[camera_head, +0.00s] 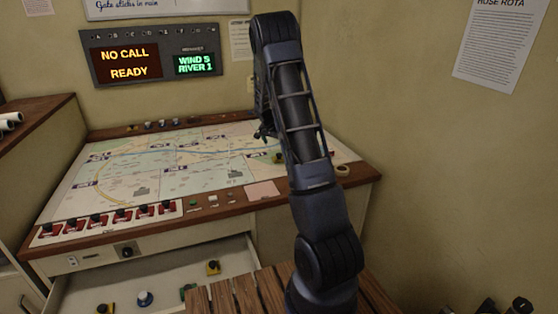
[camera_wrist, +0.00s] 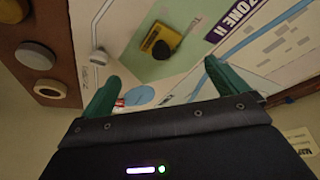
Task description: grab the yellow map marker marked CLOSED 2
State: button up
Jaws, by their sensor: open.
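A yellow marker with a black knob (camera_wrist: 160,42) lies on a green patch of the map in the wrist view, beyond my fingertips. Its lettering is too small to read. A yellow marker (camera_head: 278,157) shows on the map in the head view, partly behind my arm. In the open drawer are a yellow block with a dark knob (camera_head: 213,267) and another yellow piece (camera_head: 104,308); no label is legible on either. My gripper (camera_wrist: 160,76) is open, its green fingers spread with nothing between them. In the head view the arm hides much of it.
The map table (camera_head: 130,183) has a wooden rim (camera_wrist: 62,20) with round pieces on it. A grey peg (camera_wrist: 99,57) stands left of the marker. Red-based switches (camera_head: 97,221) line the front. A slatted wooden surface (camera_head: 240,296) lies beside the open drawer (camera_head: 175,275).

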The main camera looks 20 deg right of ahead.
aim_at(279, 154)
jog(key=x, duration=1)
jog(key=shift+w+d, duration=0.1)
jog(key=shift+d, duration=0.1)
jog(key=c, duration=1.4)
